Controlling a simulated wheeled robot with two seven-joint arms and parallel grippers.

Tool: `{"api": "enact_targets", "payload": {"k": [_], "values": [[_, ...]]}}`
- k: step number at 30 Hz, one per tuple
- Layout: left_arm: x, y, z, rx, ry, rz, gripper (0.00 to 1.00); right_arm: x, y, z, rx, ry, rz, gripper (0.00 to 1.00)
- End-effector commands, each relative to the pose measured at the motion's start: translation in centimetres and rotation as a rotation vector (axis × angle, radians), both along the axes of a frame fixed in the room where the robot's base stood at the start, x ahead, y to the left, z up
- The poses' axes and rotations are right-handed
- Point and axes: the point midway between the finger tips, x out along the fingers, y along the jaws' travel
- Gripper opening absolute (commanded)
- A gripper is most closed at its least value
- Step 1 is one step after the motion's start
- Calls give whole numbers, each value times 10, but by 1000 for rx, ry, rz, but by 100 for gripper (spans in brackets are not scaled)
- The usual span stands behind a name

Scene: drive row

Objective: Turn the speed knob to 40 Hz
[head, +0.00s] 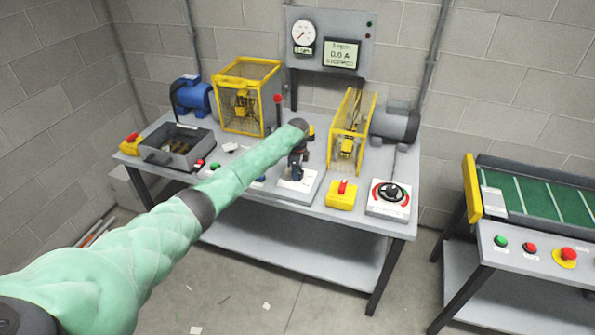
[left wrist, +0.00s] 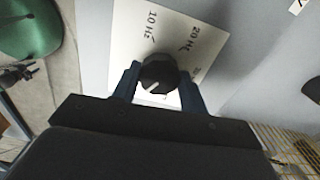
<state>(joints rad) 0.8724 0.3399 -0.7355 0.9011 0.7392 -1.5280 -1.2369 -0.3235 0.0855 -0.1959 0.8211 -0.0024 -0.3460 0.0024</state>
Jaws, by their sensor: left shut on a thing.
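The speed knob (left wrist: 158,72) is black and round with a short white mark on its lower part in the left wrist view. It sits on a white plate (left wrist: 135,35) printed "10 Hz" and "20 Hz"; a further label at the right is partly covered by a finger. My left gripper (left wrist: 158,82) is shut on the knob, one blue finger on each side. In the head view my left gripper (head: 296,172) points down at the middle of the bench, over the white plate (head: 297,184), and hides the knob. My right gripper is not in view.
The bench (head: 330,213) carries a yellow emergency-stop box (head: 130,144), a grey tray (head: 175,145), yellow guards (head: 247,95), a yellow switch box (head: 342,194) and a black-and-red dial (head: 389,193). A panel (head: 330,42) with gauge and display stands behind. A green conveyor (head: 540,190) is at right.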

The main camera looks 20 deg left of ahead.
Motion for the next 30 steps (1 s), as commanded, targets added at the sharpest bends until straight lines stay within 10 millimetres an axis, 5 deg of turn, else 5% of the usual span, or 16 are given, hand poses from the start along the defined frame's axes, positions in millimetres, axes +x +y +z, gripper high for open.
{"api": "enact_targets", "payload": {"k": [14, 30], "values": [[1, 0, 4, 0, -3, 314, 20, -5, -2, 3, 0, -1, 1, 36], [1, 0, 5, -1, -4, 797, 20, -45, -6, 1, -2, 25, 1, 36]]}}
